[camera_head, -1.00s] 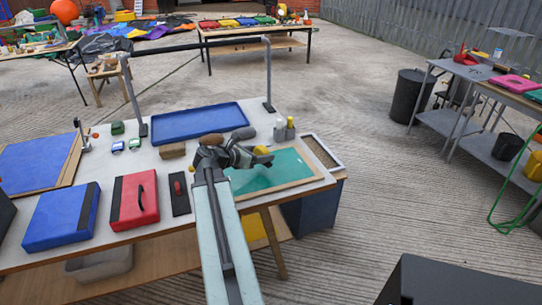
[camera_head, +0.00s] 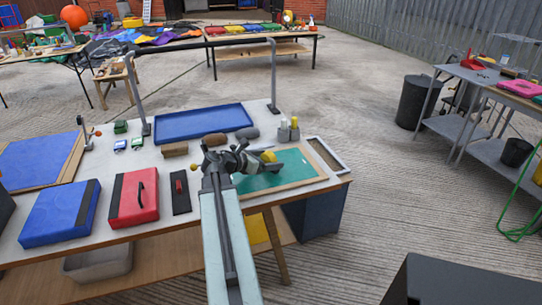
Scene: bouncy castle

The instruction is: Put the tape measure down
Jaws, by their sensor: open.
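A small yellow thing (camera_head: 268,156), which looks like the tape measure, is at the tip of my gripper (camera_head: 264,163). It is over the green board with a wooden frame (camera_head: 285,178) on the near table. My gripper is open around or right beside it; the dark fingers hide part of it. At this size I cannot tell whether it rests on the board or touches a finger.
A blue tray (camera_head: 205,122) lies behind my arm. Small bottles (camera_head: 289,130) stand behind the green board, with a framed tray (camera_head: 325,155) to its right. A red case (camera_head: 134,196) and a blue case (camera_head: 60,214) lie left. The board's front part is clear.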

